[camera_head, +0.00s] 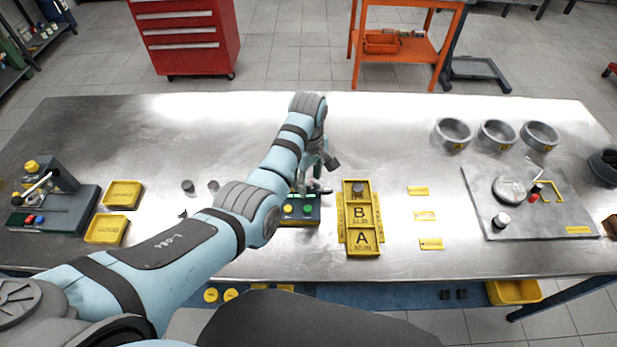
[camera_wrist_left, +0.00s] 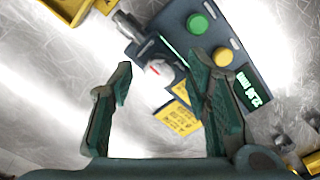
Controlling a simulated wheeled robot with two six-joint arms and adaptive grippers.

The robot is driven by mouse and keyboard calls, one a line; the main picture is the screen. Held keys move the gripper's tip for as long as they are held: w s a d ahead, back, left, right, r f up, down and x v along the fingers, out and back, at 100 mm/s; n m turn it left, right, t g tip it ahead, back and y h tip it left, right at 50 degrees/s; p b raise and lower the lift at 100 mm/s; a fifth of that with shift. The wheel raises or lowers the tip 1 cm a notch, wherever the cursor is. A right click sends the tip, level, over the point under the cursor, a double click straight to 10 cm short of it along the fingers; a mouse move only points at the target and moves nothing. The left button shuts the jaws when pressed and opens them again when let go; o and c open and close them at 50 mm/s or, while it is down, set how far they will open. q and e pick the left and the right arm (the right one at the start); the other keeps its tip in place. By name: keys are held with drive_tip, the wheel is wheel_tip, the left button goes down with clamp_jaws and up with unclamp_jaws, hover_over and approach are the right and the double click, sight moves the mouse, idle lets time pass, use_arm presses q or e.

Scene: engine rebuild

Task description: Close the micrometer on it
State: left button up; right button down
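The micrometer is a dark blue bench unit (camera_head: 299,217) with a yellow and a green button, left of the lettered yellow tray. In the left wrist view the unit (camera_wrist_left: 180,28) shows its buttons, a lit display and a metal spindle (camera_wrist_left: 128,27). A pale round piece with a red mark (camera_wrist_left: 158,72) sits beside the unit's edge; I cannot tell whether it is clamped. My left gripper (camera_head: 322,168) is over the unit's far side. In the wrist view its fingers (camera_wrist_left: 165,95) are spread, with nothing visibly gripped. My right gripper is not in view.
The yellow tray (camera_head: 364,248) holds a grey cylinder (camera_head: 358,188) in its far compartment. Small grey cylinders (camera_head: 188,186) stand left of my arm. Yellow trays (camera_head: 123,194) and a fixture (camera_head: 62,200) are at left. Grey rings (camera_head: 452,134) and a plate (camera_head: 560,218) are at right.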

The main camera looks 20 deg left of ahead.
sight(308, 181)
use_arm(q)
drive_tip(key=shift+r, duration=0.25)
wheel_tip(308, 181, up, 7)
drive_tip(key=shift+r, duration=0.1)
idle(0.4)
